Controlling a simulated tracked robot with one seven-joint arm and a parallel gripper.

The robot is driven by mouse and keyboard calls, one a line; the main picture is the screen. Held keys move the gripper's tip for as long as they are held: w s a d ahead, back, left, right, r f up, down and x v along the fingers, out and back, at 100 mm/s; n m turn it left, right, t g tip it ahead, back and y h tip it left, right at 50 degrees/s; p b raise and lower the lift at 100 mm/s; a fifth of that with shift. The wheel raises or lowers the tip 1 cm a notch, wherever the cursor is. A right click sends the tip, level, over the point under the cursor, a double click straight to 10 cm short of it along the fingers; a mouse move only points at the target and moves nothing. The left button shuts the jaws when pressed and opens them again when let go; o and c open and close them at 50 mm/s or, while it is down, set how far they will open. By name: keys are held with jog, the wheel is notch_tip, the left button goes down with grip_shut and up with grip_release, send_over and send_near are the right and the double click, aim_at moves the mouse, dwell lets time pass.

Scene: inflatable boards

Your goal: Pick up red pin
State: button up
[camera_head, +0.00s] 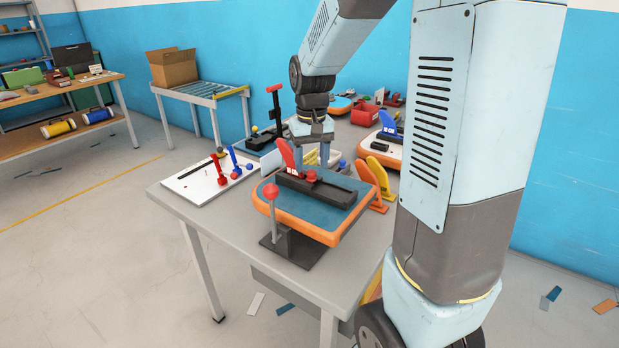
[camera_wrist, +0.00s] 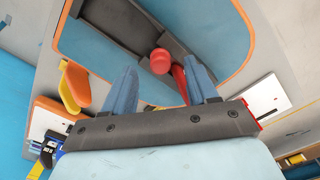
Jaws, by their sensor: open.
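A red pin (camera_head: 311,175) with a rounded head stands in the black strip on the orange-rimmed blue board (camera_head: 300,206). In the wrist view the red pin (camera_wrist: 160,61) shows between my finger tips, seen from above. A red fin-shaped piece (camera_head: 286,153) stands just left of the pin; in the wrist view this red fin (camera_wrist: 179,80) is close to the right finger. My gripper (camera_head: 313,160) is open above the board, pointing down, with nothing between its fingers. In the wrist view my gripper (camera_wrist: 160,78) straddles the pin in the picture; the height gap is unclear.
A grey lever (camera_head: 271,210) with a red ball stands at the board's front left corner. A white plate (camera_head: 205,180) with red and blue pins lies left. Yellow and orange fins (camera_head: 380,176) stand right of the board. The table's front left is bare.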

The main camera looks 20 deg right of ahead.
aim_at(311, 180)
jog(key=shift+f, duration=1.15)
jog(key=shift+c, duration=0.4)
grip_shut()
